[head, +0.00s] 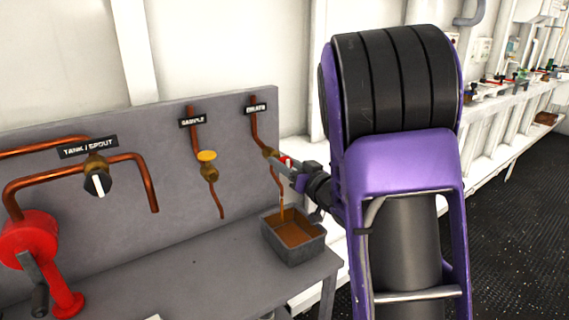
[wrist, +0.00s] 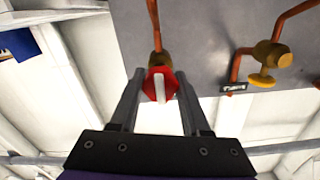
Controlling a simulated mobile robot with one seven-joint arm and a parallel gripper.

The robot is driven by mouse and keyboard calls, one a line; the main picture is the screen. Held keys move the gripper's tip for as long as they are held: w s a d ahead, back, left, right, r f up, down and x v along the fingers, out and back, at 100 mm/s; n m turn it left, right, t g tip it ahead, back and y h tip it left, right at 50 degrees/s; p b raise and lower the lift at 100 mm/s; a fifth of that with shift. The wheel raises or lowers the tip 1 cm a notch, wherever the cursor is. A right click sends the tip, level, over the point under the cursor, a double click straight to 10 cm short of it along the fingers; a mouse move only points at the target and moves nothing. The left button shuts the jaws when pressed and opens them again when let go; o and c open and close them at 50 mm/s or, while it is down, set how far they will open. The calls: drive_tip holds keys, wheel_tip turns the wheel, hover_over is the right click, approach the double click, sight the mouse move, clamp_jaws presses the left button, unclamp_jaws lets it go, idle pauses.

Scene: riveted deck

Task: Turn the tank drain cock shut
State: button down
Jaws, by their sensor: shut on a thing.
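The drain cock has a red knob (head: 287,161) with a white bar, on a brass body and copper pipe under a small plate (head: 256,107) that seems to read DRAIN. In the wrist view the red knob (wrist: 160,84) sits between the fingers, its white bar running up and down the picture, roughly in line with the pipe. My gripper (head: 292,166) is shut on this knob; its fingertips (wrist: 159,74) flank it on both sides. Brown liquid (head: 281,211) runs from the pipe end into a grey tray (head: 294,257), which holds brown liquid.
Left of it are a sample valve with a yellow knob (head: 207,156) and a tank spout valve with a black knob (head: 97,183). A red hand-cranked unit (head: 30,240) stands at the far left. The grey bench (head: 215,290) is mostly clear left of the tray.

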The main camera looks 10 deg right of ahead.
idle(0.3)
drive_tip(key=m, duration=0.4)
drive_tip(key=shift+d+m+p, duration=0.1)
drive_tip(key=shift+m+p, duration=0.2)
drive_tip(key=shift+m, duration=0.1)
drive_tip(key=m+p, duration=0.2)
drive_tip(key=m, duration=0.2)
drive_tip(key=shift+m, duration=0.3)
drive_tip(key=m+p, duration=0.2)
drive_tip(key=m, duration=0.2)
drive_tip(key=shift+p, duration=0.3)
drive_tip(key=shift+f+m+p, duration=0.2)
drive_tip(key=shift+m+p, duration=0.15)
drive_tip(key=shift+m, duration=1.85)
drive_tip(key=shift+c, duration=1.9)
unclamp_jaws()
